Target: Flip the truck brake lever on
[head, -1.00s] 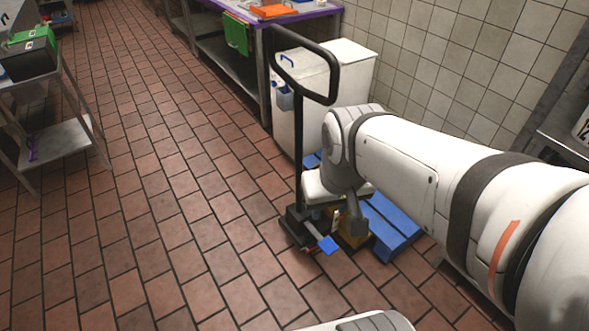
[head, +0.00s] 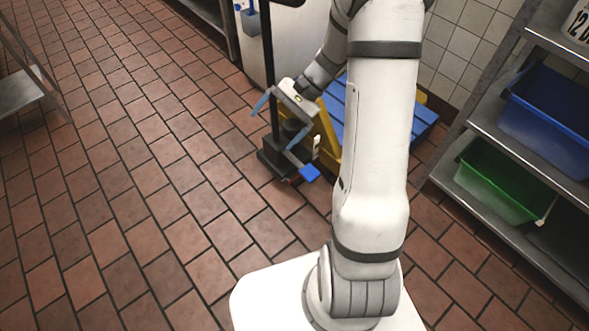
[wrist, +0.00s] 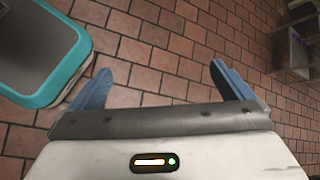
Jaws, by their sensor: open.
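The pallet truck stands on the tiles with its dark upright post (head: 270,65), black base (head: 278,168) and yellow frame (head: 327,130). A small blue pedal, which looks like the brake lever (head: 309,172), sticks out low at the front of the base. My gripper (head: 272,131) is open and empty, with blue fingers spread. It is above the pedal and close to the post; whether it touches the post I cannot tell. In the wrist view my gripper (wrist: 160,68) has bare floor tiles between its fingers, and the lever is not seen there.
A metal shelf (head: 500,150) at the right holds a blue bin (head: 548,118) and a green bin (head: 497,182). A white cabinet (head: 300,45) stands behind the post. The tiled floor (head: 130,200) at the left is clear.

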